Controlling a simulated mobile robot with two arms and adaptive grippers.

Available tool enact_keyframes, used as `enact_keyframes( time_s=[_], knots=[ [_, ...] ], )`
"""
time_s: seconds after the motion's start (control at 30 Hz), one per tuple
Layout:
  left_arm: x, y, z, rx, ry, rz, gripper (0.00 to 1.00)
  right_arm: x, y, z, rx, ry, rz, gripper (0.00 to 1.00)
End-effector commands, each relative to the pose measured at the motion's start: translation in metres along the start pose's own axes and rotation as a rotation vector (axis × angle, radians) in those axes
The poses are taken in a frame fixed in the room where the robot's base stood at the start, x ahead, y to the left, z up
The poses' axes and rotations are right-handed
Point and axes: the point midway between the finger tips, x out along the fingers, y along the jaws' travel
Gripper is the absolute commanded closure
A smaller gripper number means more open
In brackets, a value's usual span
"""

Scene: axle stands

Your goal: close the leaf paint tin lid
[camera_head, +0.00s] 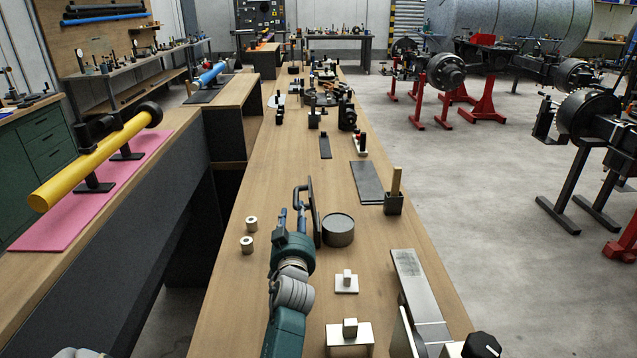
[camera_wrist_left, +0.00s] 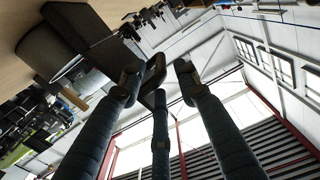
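The dark round paint tin (camera_head: 338,231) stands on the long wooden bench. Its lid (camera_head: 314,212) is up on edge at the tin's left side, seen nearly edge-on, with a loop handle (camera_head: 299,194) on its left face. My left gripper (camera_head: 292,213) is just left of the lid, its fingers pointing away along the bench. In the left wrist view the tin (camera_wrist_left: 48,52), lid (camera_wrist_left: 80,24) and handle (camera_wrist_left: 156,71) show tilted. The fingers of the left gripper (camera_wrist_left: 158,82) are spread, with the handle near their tips; contact is unclear. My right gripper is not in view.
Two small pale cylinders (camera_head: 247,244) stand left of my left arm. Pale blocks on plates (camera_head: 346,283) and a long metal piece (camera_head: 413,285) lie nearer.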

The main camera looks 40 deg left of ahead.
Motion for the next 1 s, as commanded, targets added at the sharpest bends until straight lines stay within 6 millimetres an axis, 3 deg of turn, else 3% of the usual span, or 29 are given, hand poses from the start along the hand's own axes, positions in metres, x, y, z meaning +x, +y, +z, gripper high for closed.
enact_keyframes(
  time_s=[0.23,0.7,1.0],
  knots=[
    [0.008,0.0,0.0,0.001,0.002,0.0,0.68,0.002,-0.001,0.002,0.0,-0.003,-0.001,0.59],
    [0.09,0.0,0.002,0.002,0.002,-0.001,0.68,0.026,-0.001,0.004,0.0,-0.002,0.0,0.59],
    [0.108,0.0,0.0,0.0,0.0,0.0,0.68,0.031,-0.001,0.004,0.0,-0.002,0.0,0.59]
  ],
)
